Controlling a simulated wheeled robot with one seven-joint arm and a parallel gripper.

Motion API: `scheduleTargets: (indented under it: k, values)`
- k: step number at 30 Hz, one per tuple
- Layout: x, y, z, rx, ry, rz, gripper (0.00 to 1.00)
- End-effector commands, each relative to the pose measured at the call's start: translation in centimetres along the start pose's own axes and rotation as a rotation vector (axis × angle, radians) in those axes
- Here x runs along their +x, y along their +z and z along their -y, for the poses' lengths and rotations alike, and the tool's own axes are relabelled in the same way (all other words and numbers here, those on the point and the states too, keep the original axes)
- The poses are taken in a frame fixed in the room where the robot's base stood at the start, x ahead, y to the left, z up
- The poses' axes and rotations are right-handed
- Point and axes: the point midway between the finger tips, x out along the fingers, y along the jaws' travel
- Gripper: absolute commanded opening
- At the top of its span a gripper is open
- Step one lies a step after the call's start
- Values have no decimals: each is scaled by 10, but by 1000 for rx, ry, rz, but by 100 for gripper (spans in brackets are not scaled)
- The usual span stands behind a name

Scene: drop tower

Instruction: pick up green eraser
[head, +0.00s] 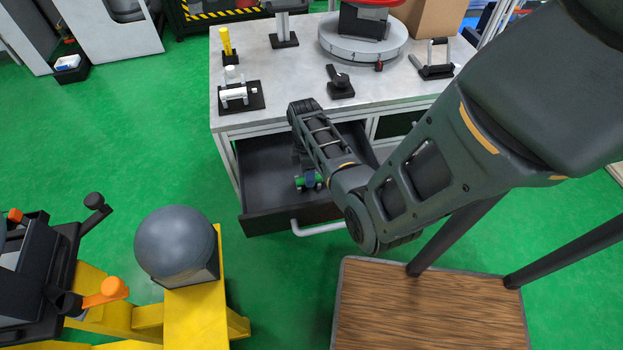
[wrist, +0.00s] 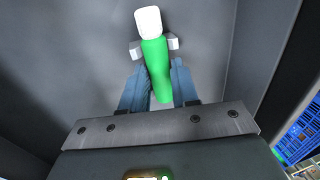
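The green eraser (wrist: 155,70) has a white end and shows between my gripper's fingers in the wrist view. In the head view its green ends (head: 299,183) show to either side of my gripper (head: 309,180), low inside the open drawer (head: 262,178). My gripper (wrist: 154,47) has its fingertips close against both sides of the eraser, with no clear gap, and looks shut on it. Whether the eraser rests on the drawer floor or is a little above it cannot be told.
The drawer's front wall and handle (head: 318,229) stand close by my gripper. The workbench top (head: 290,73) above holds several fixtures and a round turntable (head: 335,44). A wooden-topped surface (head: 425,310) and a yellow stand with a grey dome (head: 175,245) are nearer.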

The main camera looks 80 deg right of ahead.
Motion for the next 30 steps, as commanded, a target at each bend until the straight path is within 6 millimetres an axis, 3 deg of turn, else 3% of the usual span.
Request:
scheduleTargets:
  k: [8,19,26,30]
  values:
    - [0,0,0,0,0,0,3]
    - [-7,0,1,0,2,0,3]
    - [-40,0,7,-1,4,0,3]
    - [-57,30,9,6,2,-1,3]
